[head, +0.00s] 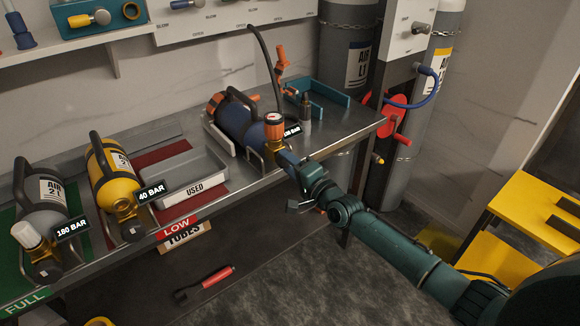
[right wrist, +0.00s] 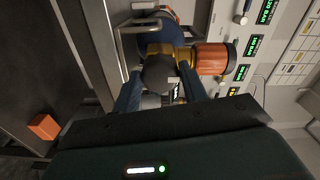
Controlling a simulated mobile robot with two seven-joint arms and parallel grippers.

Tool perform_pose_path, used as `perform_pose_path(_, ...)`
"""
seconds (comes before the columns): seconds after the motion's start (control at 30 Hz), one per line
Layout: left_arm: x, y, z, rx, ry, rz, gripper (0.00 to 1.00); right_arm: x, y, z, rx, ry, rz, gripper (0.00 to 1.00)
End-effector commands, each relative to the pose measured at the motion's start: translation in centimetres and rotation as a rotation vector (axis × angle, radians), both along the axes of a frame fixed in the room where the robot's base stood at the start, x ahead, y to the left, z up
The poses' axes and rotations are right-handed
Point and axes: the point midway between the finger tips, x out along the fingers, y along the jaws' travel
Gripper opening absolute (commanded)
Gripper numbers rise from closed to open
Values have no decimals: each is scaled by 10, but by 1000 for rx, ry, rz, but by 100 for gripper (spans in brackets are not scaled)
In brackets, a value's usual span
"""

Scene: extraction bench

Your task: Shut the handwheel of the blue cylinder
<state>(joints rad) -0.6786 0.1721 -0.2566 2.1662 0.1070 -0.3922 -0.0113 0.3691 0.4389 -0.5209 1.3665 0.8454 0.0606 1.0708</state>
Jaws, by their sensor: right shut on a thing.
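The blue cylinder (head: 237,122) lies in a cradle on the metal bench, with its valve end towards me. It also shows at the top of the right wrist view (right wrist: 183,33). Its handwheel (right wrist: 158,73) is a dark round knob on the brass valve. My right gripper (head: 289,163) is at the valve end, shut on the handwheel, with one finger on each side in the right wrist view (right wrist: 159,86). In the head view the gripper hides the handwheel. An orange-cased gauge (head: 274,125) stands up beside it. My left gripper is not in view.
A yellow cylinder (head: 111,175) and a grey cylinder (head: 46,205) lie on the bench at left. The USED tray (head: 212,163) is left of the blue cylinder. A black hose (head: 267,62) rises behind it. A red-handled tool (head: 207,281) lies below the bench top.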

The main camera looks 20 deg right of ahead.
Motion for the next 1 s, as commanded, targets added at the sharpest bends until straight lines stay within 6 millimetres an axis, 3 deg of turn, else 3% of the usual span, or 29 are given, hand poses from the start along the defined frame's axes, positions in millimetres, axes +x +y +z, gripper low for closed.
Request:
perform_pose_path(0.53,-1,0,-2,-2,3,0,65,0,0,0,28,11,0,20)
perform_pose_path(0.57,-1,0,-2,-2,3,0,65,0,0,0,28,11,0,44)
perform_pose_path(0.6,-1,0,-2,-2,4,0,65,0,0,0,28,10,0,48)
perform_pose_path(0.8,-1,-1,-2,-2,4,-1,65,0,0,0,25,9,0,64)
perform_pose_path(1.0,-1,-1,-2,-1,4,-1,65,0,0,0,24,9,0,65)
